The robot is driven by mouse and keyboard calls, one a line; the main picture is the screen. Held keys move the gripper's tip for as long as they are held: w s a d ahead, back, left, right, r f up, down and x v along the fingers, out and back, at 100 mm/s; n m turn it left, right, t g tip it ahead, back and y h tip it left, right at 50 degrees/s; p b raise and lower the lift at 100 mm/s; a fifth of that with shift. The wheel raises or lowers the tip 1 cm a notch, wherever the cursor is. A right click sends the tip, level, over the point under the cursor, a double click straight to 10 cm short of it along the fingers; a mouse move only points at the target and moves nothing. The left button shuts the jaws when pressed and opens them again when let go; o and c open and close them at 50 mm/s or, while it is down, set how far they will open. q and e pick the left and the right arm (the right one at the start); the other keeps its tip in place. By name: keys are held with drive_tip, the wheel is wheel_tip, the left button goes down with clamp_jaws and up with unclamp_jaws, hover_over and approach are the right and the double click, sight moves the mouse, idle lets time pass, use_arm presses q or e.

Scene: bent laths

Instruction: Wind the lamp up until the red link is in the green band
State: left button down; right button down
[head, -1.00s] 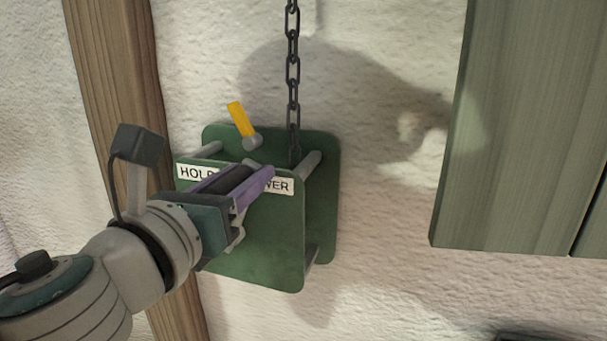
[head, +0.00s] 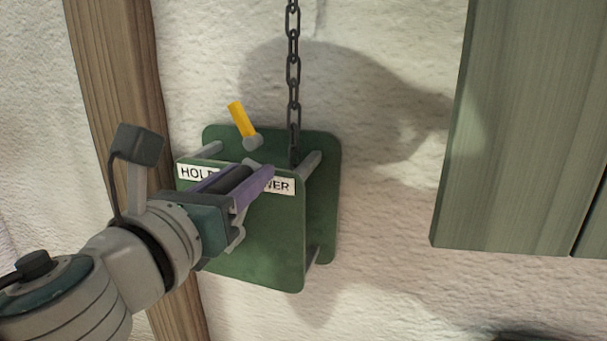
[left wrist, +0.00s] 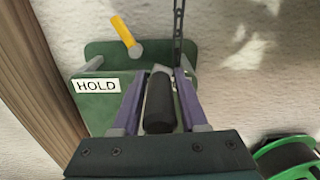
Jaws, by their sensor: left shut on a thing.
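The green winch box (head: 262,245) is fixed on the wall, with a label whose ends read HOLD and WER. A dark chain (head: 293,70) runs up from it; no red link or green band shows. A yellow lever (head: 240,118) stands above the box, tilted to the left. My left gripper (head: 255,178) is at the front of the box, shut on a black crank handle (head: 236,181). In the left wrist view the handle (left wrist: 160,103) lies between the two purple fingers. The crank's arm is mostly hidden. My right gripper is not in view.
A wooden post (head: 115,110) stands left of the box. A green shutter or cabinet (head: 515,130) hangs on the right. Bare plaster wall lies between it and the box. In the left wrist view a green reel (left wrist: 287,158) shows at lower right.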

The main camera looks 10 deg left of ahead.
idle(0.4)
use_arm(q)
drive_tip(key=d+f+m, duration=0.2)
drive_tip(key=d+m, duration=0.1)
drive_tip(key=d+f+m, duration=0.1)
drive_tip(key=m, duration=0.1)
drive_tip(key=shift+s+d+f, duration=0.25)
drive_tip(key=shift+f, duration=0.1)
drive_tip(key=c, duration=0.6)
unclamp_jaws()
drive_tip(key=shift+c, duration=0.2)
drive_tip(key=shift+o, duration=0.2)
drive_tip(key=shift+r, duration=0.1)
drive_tip(key=shift+s, duration=0.1)
drive_tip(key=s, duration=0.9)
drive_tip(key=shift+s+a+b, duration=0.3)
drive_tip(key=shift+s+a, duration=0.05)
